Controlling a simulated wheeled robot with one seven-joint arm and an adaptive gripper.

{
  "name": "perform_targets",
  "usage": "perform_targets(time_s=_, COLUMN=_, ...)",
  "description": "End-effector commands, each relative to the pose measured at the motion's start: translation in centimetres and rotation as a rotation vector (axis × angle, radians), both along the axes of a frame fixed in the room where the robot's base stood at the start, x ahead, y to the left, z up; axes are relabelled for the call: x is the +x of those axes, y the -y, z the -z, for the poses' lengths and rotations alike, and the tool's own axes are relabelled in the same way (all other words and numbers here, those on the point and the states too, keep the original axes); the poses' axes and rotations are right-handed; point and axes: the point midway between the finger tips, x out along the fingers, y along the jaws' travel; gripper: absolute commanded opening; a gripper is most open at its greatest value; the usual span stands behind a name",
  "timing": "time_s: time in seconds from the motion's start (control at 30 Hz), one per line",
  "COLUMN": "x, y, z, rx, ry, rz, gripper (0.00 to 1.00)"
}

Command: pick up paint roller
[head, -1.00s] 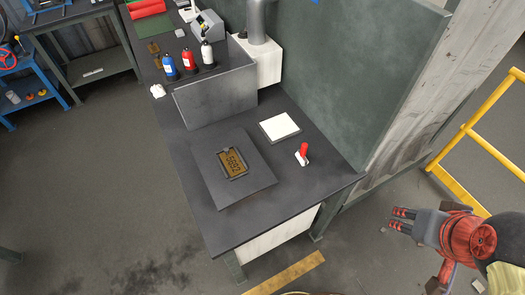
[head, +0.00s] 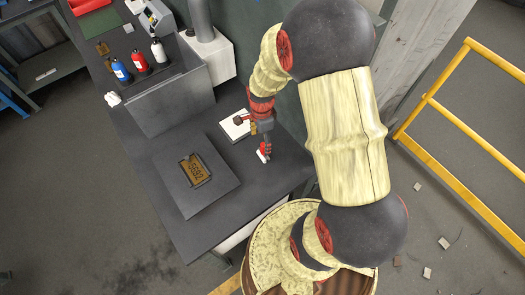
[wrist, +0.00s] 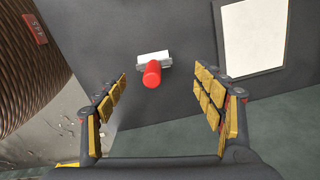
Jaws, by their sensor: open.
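The paint roller has a red handle (wrist: 152,74) and a pale roller end. In the wrist view it lies between my fingers, a little beyond the fingertips and apart from both. In the head view the paint roller (head: 262,155) is on the dark workbench (head: 283,178), near its right end. My gripper (wrist: 161,72) is open and empty, with yellow pads on both fingers. In the head view my gripper (head: 265,137) hangs just above the paint roller and hides part of it.
A white sheet (wrist: 255,36) lies beside the roller. Several spray bottles (head: 139,62) stand farther back. A yellow railing (head: 440,115) is at the right.

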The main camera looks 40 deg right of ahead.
Motion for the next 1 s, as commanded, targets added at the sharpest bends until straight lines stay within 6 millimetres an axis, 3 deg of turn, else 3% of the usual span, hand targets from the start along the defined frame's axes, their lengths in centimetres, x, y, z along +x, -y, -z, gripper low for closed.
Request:
perform_targets(time_s=0.37, x=-0.5, y=-0.1, z=3.5, rx=0.0, ry=-0.002, rz=-0.001, gripper=0.69)
perform_targets(time_s=0.6, x=-0.9, y=-0.2, z=6.8, rx=0.0, ry=-0.002, rz=-0.002, gripper=0.69)
perform_targets(time_s=0.87, x=-0.9, y=-0.2, z=7.1, rx=0.0, ry=-0.001, rz=-0.002, gripper=0.69)
perform_targets(time_s=1.0, x=-0.9, y=-0.2, z=7.1, rx=0.0, ry=-0.001, rz=-0.003, gripper=0.61)
